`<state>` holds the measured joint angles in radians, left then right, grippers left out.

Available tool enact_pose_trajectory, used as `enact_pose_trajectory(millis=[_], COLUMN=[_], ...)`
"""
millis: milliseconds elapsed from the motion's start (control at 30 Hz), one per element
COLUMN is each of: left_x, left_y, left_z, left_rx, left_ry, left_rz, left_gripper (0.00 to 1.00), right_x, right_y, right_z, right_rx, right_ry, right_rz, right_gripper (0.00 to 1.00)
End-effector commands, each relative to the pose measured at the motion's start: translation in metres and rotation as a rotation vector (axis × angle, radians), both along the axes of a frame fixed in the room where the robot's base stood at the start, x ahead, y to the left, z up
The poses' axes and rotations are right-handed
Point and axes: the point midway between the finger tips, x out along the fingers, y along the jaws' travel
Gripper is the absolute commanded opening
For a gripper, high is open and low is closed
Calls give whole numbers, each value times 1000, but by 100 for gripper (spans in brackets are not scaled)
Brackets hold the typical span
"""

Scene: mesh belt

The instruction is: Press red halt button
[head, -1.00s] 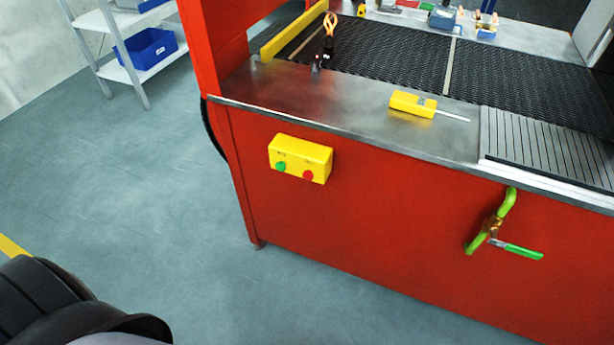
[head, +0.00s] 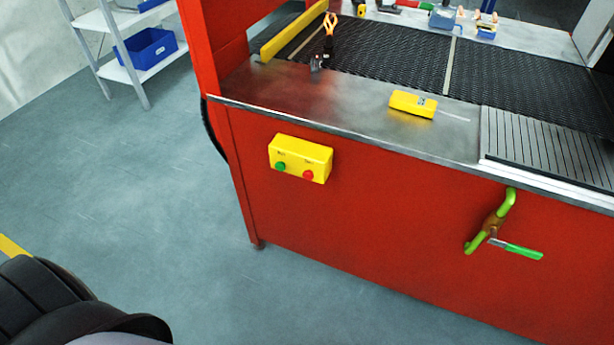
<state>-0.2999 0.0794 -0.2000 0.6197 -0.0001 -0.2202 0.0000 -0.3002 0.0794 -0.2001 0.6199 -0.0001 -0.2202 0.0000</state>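A yellow control box (head: 300,158) is mounted on the red front panel of the belt machine, below its metal edge. The red halt button (head: 308,175) is on the right of the box's front face. A green button (head: 281,167) is on the left of the same face. Nothing covers either button. Neither of my grippers shows in the head view.
A shelf with a blue bin (head: 147,50) stands at left. The grey floor (head: 170,190) before the box is clear.

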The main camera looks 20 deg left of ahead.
Motion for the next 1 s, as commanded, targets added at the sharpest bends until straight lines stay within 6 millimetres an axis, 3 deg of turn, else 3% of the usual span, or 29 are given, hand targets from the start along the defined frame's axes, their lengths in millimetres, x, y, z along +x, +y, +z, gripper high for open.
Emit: enact_pose_trajectory(millis=[900, 1000], left_x=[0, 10], left_y=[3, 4], left_z=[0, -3], left_rx=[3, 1], left_ry=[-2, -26], left_rz=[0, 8], left_gripper=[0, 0], right_x=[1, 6], right_y=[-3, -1], right_z=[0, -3], right_rx=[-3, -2], right_ry=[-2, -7], right_rz=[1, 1], right_gripper=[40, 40])
